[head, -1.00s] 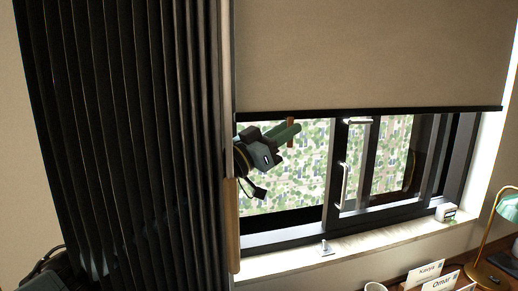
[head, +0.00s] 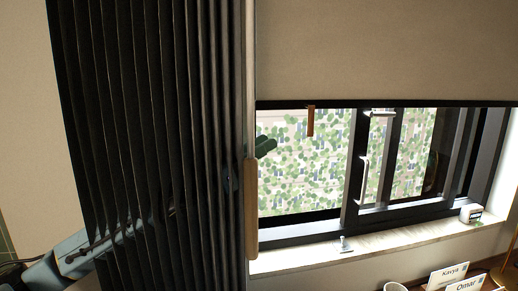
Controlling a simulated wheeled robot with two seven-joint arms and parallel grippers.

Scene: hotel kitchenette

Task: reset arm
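My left arm (head: 85,253) comes in at the lower left and passes behind the dark pleated curtain (head: 150,130). My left gripper is mostly hidden by the curtain. Only a dark green part at its end (head: 265,146) shows past the curtain's right edge, in front of the window glass. I cannot tell how far apart its fingers are or whether it holds anything. My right gripper is not in view.
A wooden handle (head: 251,206) runs along the curtain's edge. A beige blind (head: 385,50) with a brown pull tab (head: 310,121) hangs over the window (head: 300,165). The sill (head: 300,261) holds a small white box (head: 470,213). A cup (head: 395,287) and name cards (head: 448,275) stand below.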

